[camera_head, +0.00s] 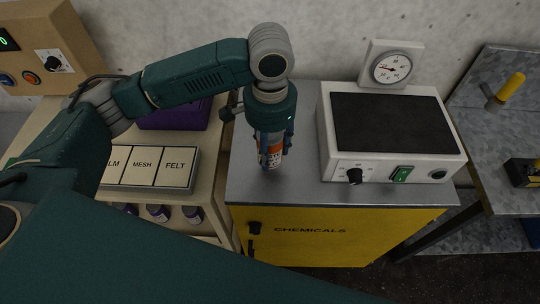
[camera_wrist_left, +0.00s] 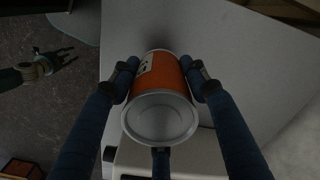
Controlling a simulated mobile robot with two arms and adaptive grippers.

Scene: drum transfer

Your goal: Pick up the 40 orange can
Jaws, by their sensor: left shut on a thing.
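The orange can (camera_head: 270,153) has an orange and white label; its number is too small to read in the head view. My left gripper (camera_head: 272,148) points down over the grey cabinet top (camera_head: 300,188) and is shut around the can. In the left wrist view the can (camera_wrist_left: 162,80) shows its silver round end towards the camera, with dark blue fingers (camera_wrist_left: 163,78) against both sides. A third finger lies below it in the picture. I cannot tell whether the can still touches the surface. My right gripper (camera_wrist_left: 62,58) shows at the left of that view, empty, its fingers apart.
A white hotplate-like device (camera_head: 395,135) with a gauge (camera_head: 392,67) stands right of the can. The yellow cabinet front (camera_head: 330,235) reads CHEMICALS. A bench with LM, MESH and FELT labels (camera_head: 145,167) and a purple box (camera_head: 175,115) is at left. A metal shelf (camera_head: 515,100) is at right.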

